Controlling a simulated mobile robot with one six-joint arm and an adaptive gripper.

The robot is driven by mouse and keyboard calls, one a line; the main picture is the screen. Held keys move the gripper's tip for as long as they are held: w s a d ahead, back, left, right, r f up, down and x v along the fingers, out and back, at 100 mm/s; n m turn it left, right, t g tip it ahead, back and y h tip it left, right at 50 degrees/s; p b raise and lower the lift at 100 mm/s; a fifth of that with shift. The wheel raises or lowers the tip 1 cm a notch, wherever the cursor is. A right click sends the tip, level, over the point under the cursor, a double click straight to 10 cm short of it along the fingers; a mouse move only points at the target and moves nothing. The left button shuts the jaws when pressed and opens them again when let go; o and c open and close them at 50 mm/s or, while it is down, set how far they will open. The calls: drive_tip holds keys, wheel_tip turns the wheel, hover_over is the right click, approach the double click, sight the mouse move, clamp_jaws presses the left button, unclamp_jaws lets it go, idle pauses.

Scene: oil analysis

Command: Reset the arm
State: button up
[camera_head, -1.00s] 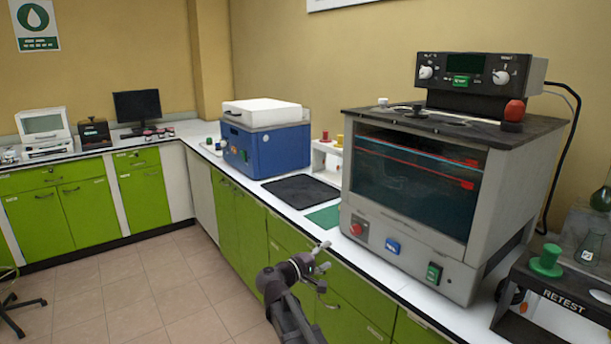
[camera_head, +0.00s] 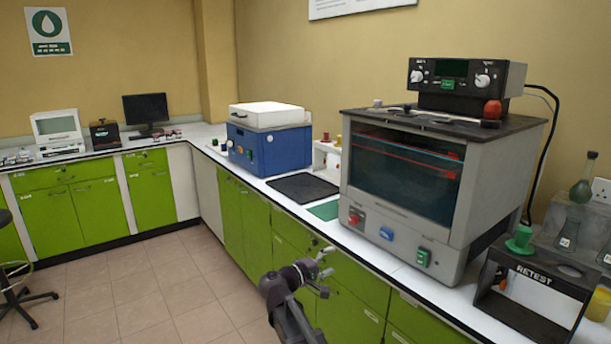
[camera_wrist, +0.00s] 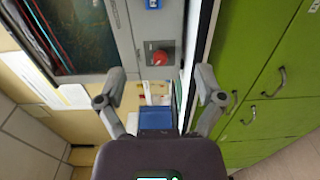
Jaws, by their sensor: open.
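My gripper (camera_head: 322,264) is in front of the green cabinets, close to the counter's front edge and below the large grey machine. In the wrist view my gripper (camera_wrist: 163,90) shows two fingers spread apart, with nothing between them. The wrist view is turned sideways. Behind the fingers it shows the machine's front with a red knob (camera_wrist: 160,57), and the blue box (camera_wrist: 156,118) farther off. My gripper touches nothing that I can see.
The grey machine (camera_head: 460,200) with a dark window stands on the white counter. A black mat (camera_head: 303,187), a green mat (camera_head: 325,210) and the blue box (camera_head: 268,148) lie left of it. A black RETEST stand (camera_head: 530,283) is at right. The floor (camera_head: 150,290) is open at left.

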drive_tip(key=s+d+f+m+g+y, duration=0.5)
drive_tip(key=s+d+f+g+y, duration=0.3)
drive_tip(key=s+d+f, duration=0.6)
drive_tip(key=s+a+f+m+g+y, duration=0.2)
drive_tip(key=s+a+f+y, duration=0.25)
drive_tip(key=s+y, duration=0.2)
wheel_tip(320, 180, up, 16)
drive_tip(key=p, duration=1.6)
drive_tip(key=shift+s+d, duration=0.25)
drive_tip(key=shift+s, duration=0.15)
drive_tip(key=c, duration=0.4)
drive_tip(key=shift+s, duration=0.1)
